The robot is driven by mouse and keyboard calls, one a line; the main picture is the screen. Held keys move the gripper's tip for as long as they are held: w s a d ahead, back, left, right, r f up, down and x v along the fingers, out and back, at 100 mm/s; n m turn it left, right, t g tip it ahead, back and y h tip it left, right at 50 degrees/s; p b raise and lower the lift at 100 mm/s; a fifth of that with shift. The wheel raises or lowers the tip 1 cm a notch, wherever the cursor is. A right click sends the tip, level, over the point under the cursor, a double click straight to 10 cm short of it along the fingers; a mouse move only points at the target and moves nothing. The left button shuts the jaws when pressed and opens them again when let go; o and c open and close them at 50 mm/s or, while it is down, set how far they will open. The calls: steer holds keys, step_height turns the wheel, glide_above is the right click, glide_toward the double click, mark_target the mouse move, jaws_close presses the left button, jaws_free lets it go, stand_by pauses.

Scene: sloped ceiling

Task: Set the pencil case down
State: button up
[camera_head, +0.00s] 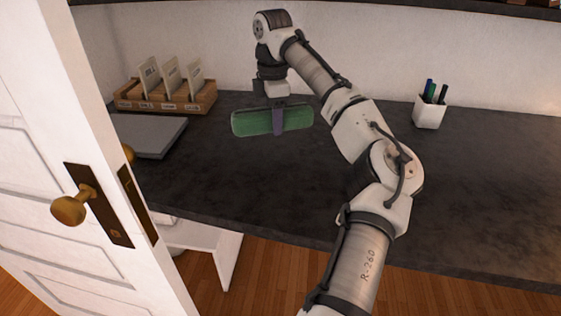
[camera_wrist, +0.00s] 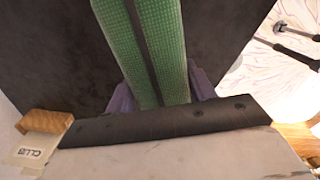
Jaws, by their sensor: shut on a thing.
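The green pencil case (camera_head: 251,122) is held sideways in my gripper (camera_head: 278,119) near the back of the dark desk (camera_head: 330,195). In the wrist view the case (camera_wrist: 171,45) shows a ribbed green surface with a dark strip along its middle, and purple-grey fingers (camera_wrist: 162,92) sit on either side of it. My gripper is shut on the case. The head view does not clearly show whether the underside touches the desk or hangs just above it.
A wooden card holder (camera_head: 165,104) with upright cards stands at the back left, with a flat grey slab (camera_head: 150,136) in front. A white pen cup (camera_head: 430,112) stands at the back right. A white door (camera_head: 60,150) fills the left. Desk in front of the case is clear.

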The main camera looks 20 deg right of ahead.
mark_target(275, 170)
step_height(275, 170, down, 13)
steer(key=shift+f, duration=0.1)
stand_by(0.3)
steer(key=o, duration=1.1)
steer(key=shift+f, duration=0.1)
steer(key=shift+c, duration=0.2)
step_height(275, 170, up, 12)
steer(key=shift+r, duration=0.15)
